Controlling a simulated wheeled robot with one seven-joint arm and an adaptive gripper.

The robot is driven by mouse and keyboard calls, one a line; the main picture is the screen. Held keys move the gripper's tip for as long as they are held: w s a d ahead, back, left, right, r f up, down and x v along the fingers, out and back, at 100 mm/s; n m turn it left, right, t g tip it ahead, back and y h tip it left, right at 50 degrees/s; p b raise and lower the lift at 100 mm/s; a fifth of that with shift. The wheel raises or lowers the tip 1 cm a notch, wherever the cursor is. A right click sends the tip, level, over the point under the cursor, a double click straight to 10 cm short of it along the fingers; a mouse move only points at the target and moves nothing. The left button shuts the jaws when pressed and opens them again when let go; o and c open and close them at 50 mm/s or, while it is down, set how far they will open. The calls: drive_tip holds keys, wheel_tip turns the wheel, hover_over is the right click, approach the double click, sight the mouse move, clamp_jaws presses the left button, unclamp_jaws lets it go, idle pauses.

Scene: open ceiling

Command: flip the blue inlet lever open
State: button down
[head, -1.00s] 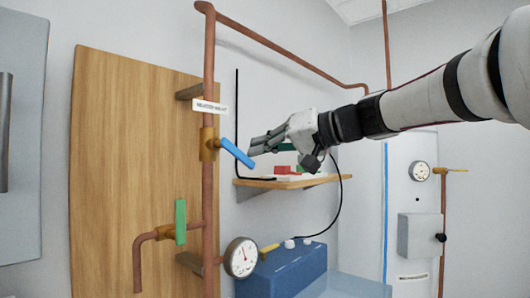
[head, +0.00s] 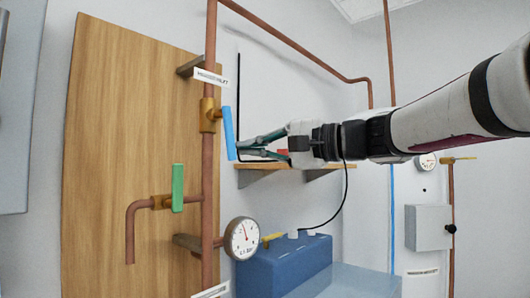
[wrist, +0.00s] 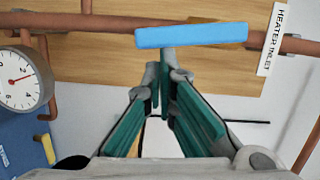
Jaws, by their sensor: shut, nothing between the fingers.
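The blue inlet lever (head: 229,133) sits on a brass valve (head: 208,115) on the vertical copper pipe. It hangs almost straight down, nearly in line with the pipe. In the wrist view the lever (wrist: 191,35) lies across the top, roughly parallel to the pipe, beside the "HEATER INLET" label (wrist: 277,40). My gripper (head: 240,149) is shut and empty, just right of the lever's lower part. In the wrist view the tips of my gripper (wrist: 165,75) are just below the lever; whether they touch it is unclear.
A green lever (head: 178,188) stands upright on a lower branch pipe. A pressure gauge (head: 241,239) and a blue box (head: 285,267) are below. A wooden shelf (head: 262,178) is behind and below my gripper. A wooden board (head: 130,150) backs the pipes.

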drive_tip(key=shift+s+a+f+b, duration=0.2)
drive_tip(key=shift+s+f+b, duration=0.1)
drive_tip(key=shift+b, duration=0.05)
drive_tip(key=shift+s+a, duration=0.1)
idle(0.5)
drive_tip(key=d, duration=1.1)
drive_tip(key=shift+s+d, duration=0.35)
drive_tip(key=shift+s, duration=0.1)
